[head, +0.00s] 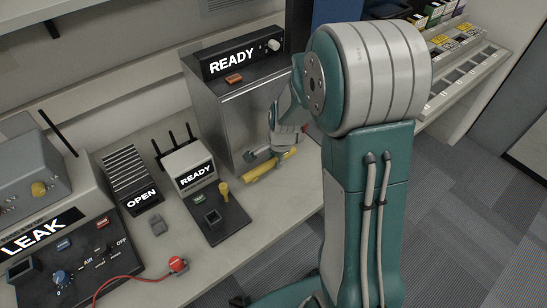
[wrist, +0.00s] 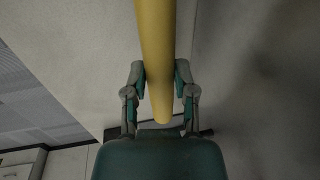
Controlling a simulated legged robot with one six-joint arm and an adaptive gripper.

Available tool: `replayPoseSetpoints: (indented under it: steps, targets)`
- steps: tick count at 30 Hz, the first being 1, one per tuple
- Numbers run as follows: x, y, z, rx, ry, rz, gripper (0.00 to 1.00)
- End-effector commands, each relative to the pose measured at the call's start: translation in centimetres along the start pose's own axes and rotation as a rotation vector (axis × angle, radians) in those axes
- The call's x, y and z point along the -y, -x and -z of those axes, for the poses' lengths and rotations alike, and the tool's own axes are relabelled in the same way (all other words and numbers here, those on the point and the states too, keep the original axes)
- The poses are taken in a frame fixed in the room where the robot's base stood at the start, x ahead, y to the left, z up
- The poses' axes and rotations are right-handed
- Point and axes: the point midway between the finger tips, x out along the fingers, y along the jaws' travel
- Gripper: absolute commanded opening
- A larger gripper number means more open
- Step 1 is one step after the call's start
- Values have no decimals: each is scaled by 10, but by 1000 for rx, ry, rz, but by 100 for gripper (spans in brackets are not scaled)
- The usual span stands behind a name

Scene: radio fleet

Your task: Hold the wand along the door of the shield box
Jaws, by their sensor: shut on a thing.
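A yellow wand (wrist: 156,45) is between the two fingers of my gripper (wrist: 160,85) in the wrist view, and the fingers are shut on it. In the head view the yellow wand (head: 270,167) is tilted and low in front of the metal shield box (head: 243,112), near the bench top. My gripper (head: 278,150) is at the wand there, partly hidden by my own arm. The shield box carries a black panel reading READY. My arm hides its right part, and I cannot tell whether the wand touches its door.
A small grey device reading READY (head: 188,165) and a black plate (head: 217,222) with a yellow knob stand left of the box. Farther left are a unit reading OPEN (head: 132,180) and a console reading LEAK (head: 62,245). A red cable (head: 130,278) lies in front.

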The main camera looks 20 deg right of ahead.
Motion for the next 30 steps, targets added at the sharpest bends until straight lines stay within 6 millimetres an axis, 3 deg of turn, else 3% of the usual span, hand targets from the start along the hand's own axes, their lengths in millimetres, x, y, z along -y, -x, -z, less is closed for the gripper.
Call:
replayPoseSetpoints:
  steps: [24,30]
  targets:
    - [-64,30,1,-1,-2,1,0]
    - [-69,32,0,0,-1,-1,0]
